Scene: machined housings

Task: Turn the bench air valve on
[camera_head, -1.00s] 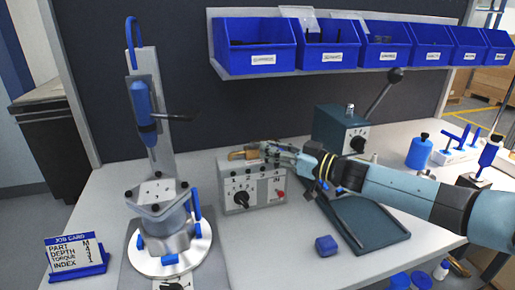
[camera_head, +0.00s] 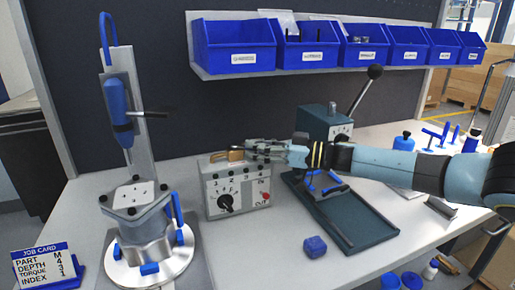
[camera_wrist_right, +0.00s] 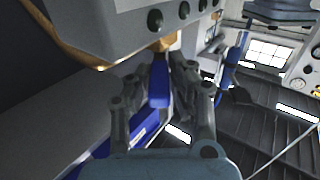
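The air valve shows as a brass body (camera_head: 236,155) on top of the grey control box (camera_head: 222,184). In the right wrist view a brass fitting (camera_wrist_right: 163,43) sits by the box's edge, with a blue lever-like piece (camera_wrist_right: 158,85) below it. My right gripper (camera_head: 250,150) is at the valve, level with the box top; in its wrist view the fingers (camera_wrist_right: 165,75) lie on either side of the blue piece. Whether they press on it cannot be told. The lever is mostly hidden by the fingers in the head view. My left gripper is not in view.
A press stand (camera_head: 150,235) with a blue handle is left of the box. A dark green tray (camera_head: 370,226) and a blue block (camera_head: 315,246) lie to the right and front. Blue bins (camera_head: 236,48) line a shelf behind. A lever machine (camera_head: 322,122) stands behind the tray.

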